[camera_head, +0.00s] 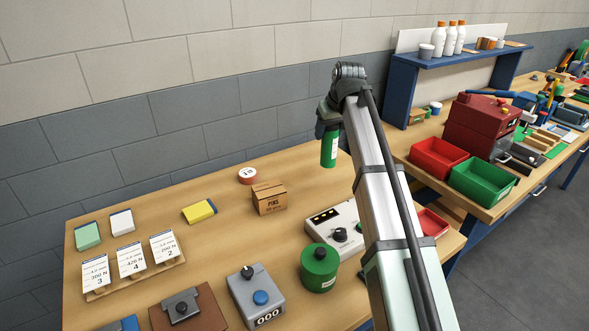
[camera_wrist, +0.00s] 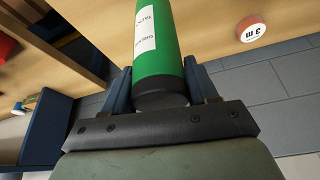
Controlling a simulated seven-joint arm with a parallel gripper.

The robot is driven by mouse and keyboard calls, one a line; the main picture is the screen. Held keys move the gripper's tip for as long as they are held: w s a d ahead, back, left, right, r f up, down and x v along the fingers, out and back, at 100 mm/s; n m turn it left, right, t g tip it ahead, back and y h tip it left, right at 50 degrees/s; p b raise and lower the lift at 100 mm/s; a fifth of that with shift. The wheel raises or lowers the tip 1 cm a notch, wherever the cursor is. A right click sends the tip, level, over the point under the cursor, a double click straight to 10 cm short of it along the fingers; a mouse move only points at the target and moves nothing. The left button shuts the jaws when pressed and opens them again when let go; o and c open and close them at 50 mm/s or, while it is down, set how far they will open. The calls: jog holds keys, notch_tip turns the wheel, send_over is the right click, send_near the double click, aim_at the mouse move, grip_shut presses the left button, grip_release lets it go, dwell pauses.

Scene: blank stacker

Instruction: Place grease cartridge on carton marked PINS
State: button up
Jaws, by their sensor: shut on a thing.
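The grease cartridge (camera_head: 329,149) is a green cylinder with a white label. It hangs upright from my gripper (camera_head: 329,122), above the right back part of the table. In the wrist view the cartridge (camera_wrist: 162,45) sits between the two fingers of my gripper (camera_wrist: 160,88), which is shut on its dark end cap. The carton marked PINS (camera_head: 269,198) is a small brown box on the table, to the left of and lower than the cartridge. Its top looks bare. The cartridge and the carton are apart.
A red-and-white tape roll (camera_head: 247,175) lies behind the carton, and a yellow pad (camera_head: 199,211) lies left of it. A white device (camera_head: 336,230) with a knob and a green canister (camera_head: 319,267) stand to the carton's right and front. Red and green bins (camera_head: 483,183) stand on the right bench.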

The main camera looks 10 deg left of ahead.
jog(key=s+a+r+n, duration=0.1)
jog(key=s+a+r, duration=0.25)
jog(key=a, duration=0.25)
jog(key=s+a+r+n+y, duration=0.1)
jog(key=s+a+r, duration=0.1)
jog(key=s+a, duration=0.3)
jog(key=s+a+r+n, duration=0.1)
jog(key=s+a+r, duration=0.1)
jog(key=a, duration=0.4)
notch_tip(320, 180, down, 10)
jog(key=s, duration=0.1)
jog(key=shift+s+d+f+m, duration=0.15)
jog(key=shift+s+d+m, duration=0.1)
jog(key=shift+d+m, duration=0.2)
jog(key=shift+f, duration=0.1)
jog(key=o, duration=1.4)
jog(key=v, duration=1.2)
jog(key=shift+w+r, duration=0.2)
